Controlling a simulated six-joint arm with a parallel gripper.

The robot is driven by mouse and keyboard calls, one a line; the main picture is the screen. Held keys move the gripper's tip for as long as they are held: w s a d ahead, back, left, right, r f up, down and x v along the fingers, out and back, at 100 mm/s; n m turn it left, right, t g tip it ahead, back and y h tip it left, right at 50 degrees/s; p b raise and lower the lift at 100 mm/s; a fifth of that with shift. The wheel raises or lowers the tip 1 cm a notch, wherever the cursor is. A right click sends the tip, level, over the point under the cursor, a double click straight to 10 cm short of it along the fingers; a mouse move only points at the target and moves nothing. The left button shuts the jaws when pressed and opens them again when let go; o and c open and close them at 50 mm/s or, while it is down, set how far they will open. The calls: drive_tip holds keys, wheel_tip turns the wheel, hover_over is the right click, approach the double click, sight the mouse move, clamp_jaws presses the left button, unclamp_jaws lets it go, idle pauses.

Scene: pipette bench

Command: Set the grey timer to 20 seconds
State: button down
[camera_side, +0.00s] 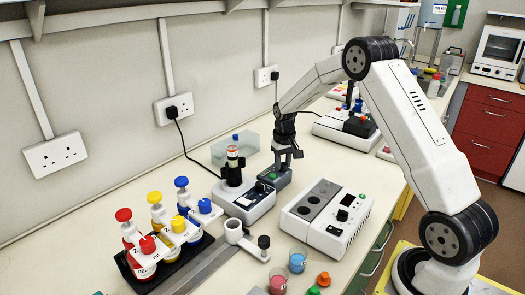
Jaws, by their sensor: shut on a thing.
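The grey timer (274,179) is a small dark grey box with a green patch on its top. It stands mid-bench, behind the two white devices. My gripper (287,165) points down from above, with its jaws at the back right of the timer's top. It is shut on a part there, apparently the timer's knob, which the jaws mostly hide. The display reading is too small to make out.
Close left is a white device (245,207) holding a dark tube with an orange band. A white block (328,217) with round wells stands in front right. A rack (135,277) of colour-capped bottles, small cups (298,260) and a clear tub (228,152) are also nearby.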

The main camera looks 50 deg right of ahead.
sight(283, 164)
drive_tip(key=shift+m, duration=0.9)
drive_tip(key=shift+c, duration=1.8)
unclamp_jaws()
drive_tip(key=shift+r, duration=0.15)
drive_tip(key=shift+r, duration=3.85)
